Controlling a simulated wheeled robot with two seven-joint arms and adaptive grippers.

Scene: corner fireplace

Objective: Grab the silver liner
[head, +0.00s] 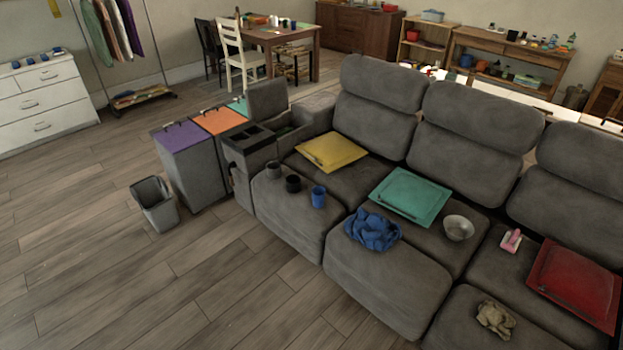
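No object is plainly recognisable as a silver liner. A silver-grey bowl (458,228) sits on the sofa seat, right of a teal square item (411,196). A grey open-topped bin (154,204) stands on the floor left of the sofa; its inside is dark and partly hidden. I cannot tell whether either of these is the liner. Neither of my grippers shows in the head view.
The grey sofa (390,275) fills the right side. On it lie a yellow square item (331,152), several cups, blue cloth (373,231), beige cloth (495,319) and a red square item (575,285). Lidded bins (186,170) stand beside it. The wooden floor (90,270) is clear.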

